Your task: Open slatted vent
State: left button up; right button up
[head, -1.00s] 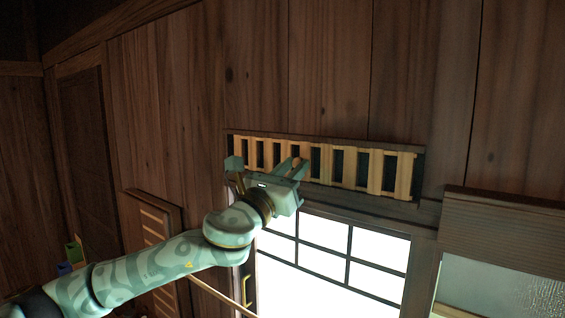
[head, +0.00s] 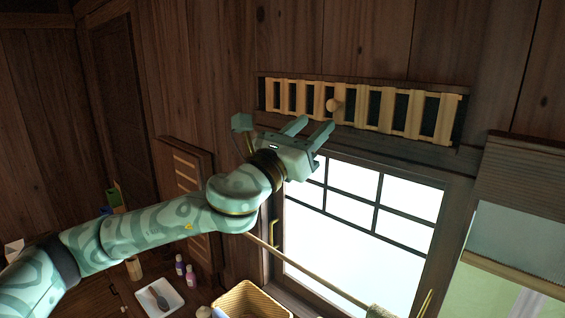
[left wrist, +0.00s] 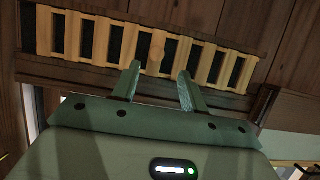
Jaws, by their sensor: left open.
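The slatted vent (head: 410,91) is a long wooden panel of light slats in a dark frame, high on the wall above the window. Dark gaps show between the slats. A round wooden knob (head: 333,105) sits on it left of the middle. My left gripper (head: 319,124) is open and empty, its fingertips just below the knob in the head view. In the left wrist view, the vent (left wrist: 207,67) lies ahead and the knob (left wrist: 157,53) appears just beyond the gap between the open fingers (left wrist: 160,70). I cannot tell the exact distance. My right gripper is out of view.
A bright window (head: 350,230) lies below the vent. A blind (head: 525,180) hangs at the right. Below are a wicker basket (head: 250,300), a white tray (head: 160,298) and small bottles (head: 190,275). A wooden panel (head: 185,185) stands left of the window.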

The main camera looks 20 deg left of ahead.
pick_arm(q)
jog(key=b+v, duration=0.2)
jog(key=v, duration=0.8)
jog(key=shift+f, duration=0.1)
